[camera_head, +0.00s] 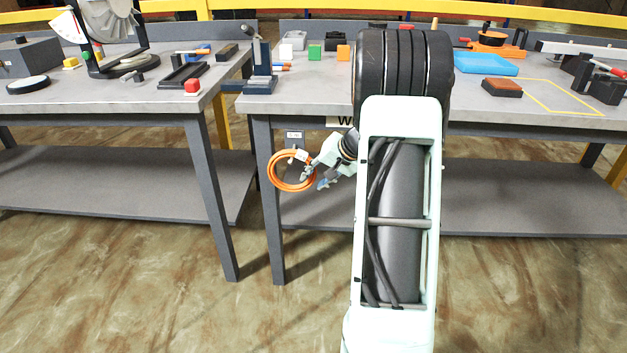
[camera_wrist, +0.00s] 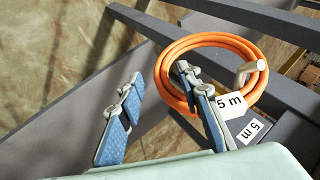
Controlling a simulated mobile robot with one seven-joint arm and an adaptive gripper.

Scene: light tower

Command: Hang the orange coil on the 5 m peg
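The orange coil (camera_head: 271,178) is at the front of the middle bench, below its top, left of my gripper (camera_head: 315,178). In the wrist view the orange coil (camera_wrist: 211,41) forms a ring with a white 5 m tag (camera_wrist: 231,104). A pale peg (camera_wrist: 246,74) shows inside the ring, its end overlapping the ring's right side. A second 5 m label (camera_wrist: 251,130) is beside it. My gripper (camera_wrist: 157,78) has its fingers well apart. Whether the coil's weight rests on the peg I cannot tell.
The middle bench (camera_head: 308,88) carries blocks, a blue tray (camera_head: 485,63) and a brown block (camera_head: 502,87). A left bench (camera_head: 130,98) stands beside it. A grey bench leg (camera_head: 268,220) and lower shelf are close below the coil.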

